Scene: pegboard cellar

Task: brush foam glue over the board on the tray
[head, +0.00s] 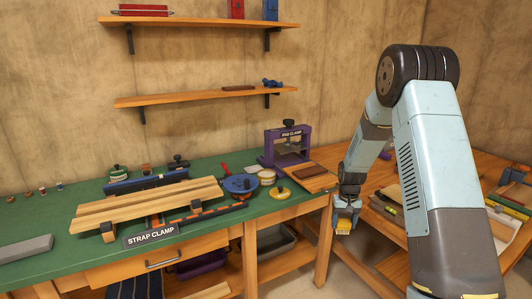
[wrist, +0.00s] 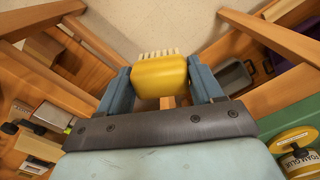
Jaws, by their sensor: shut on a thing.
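My gripper (head: 346,207) is shut on a yellow brush (head: 343,228), low in the gap between the two benches. In the wrist view the yellow brush (wrist: 160,77) sits between the fingers, its pale bristles facing away from my gripper. A tub labelled foam glue (wrist: 297,150), with a yellow lid and dark knob, shows at the lower right of the wrist view. A similar yellow-lidded tub (head: 280,192) stands near the green bench's front edge. A brown board (head: 310,171) lies on a flat orange-wood piece, perhaps the tray (head: 322,184), beside the purple pad clamp.
The pad clamp (head: 289,146) stands at the green bench's (head: 70,225) back right. A strap clamp (head: 152,236) with long wood strips fills its middle. The right-hand bench (head: 390,230) holds wood pieces and tools. A grey bin (head: 276,241) sits below the green bench.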

